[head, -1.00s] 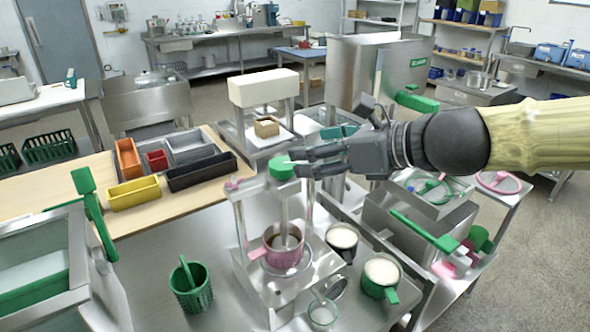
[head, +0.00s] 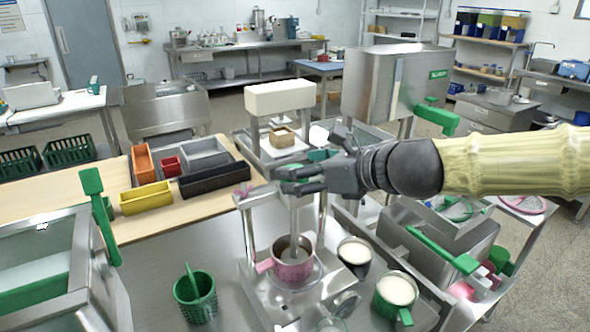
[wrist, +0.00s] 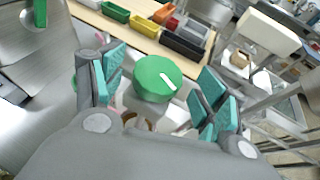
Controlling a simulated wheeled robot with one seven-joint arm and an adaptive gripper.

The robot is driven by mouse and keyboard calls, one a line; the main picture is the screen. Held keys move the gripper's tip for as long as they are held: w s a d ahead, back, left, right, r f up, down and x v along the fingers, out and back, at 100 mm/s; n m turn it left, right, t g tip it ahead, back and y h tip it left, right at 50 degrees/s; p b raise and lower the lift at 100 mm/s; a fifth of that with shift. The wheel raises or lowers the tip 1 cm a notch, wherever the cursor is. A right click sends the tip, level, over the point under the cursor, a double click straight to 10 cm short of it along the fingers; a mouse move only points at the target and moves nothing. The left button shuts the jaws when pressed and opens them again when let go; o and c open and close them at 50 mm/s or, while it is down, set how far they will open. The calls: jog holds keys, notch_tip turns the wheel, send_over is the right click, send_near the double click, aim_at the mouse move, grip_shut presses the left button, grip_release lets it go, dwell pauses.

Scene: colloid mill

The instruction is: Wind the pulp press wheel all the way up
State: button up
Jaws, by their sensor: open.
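The pulp press wheel (wrist: 157,78) is a round green knob with a white mark on top. In the wrist view it lies between my spread fingers, with space on both sides. My gripper (wrist: 155,92) is open, its teal pads apart. A grey shaft runs down from there into a pink pot (head: 293,271) on the press base.
Two cups of pale liquid, a dark one (head: 354,252) and a green one (head: 397,290), stand right of the press. A green perforated basket (head: 195,300) stands left. Coloured bins (head: 145,200) lie on the wooden table. A green-handled machine (head: 440,240) is at right.

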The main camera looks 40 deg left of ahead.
jog(key=shift+x, duration=1.35)
jog(key=c, duration=1)
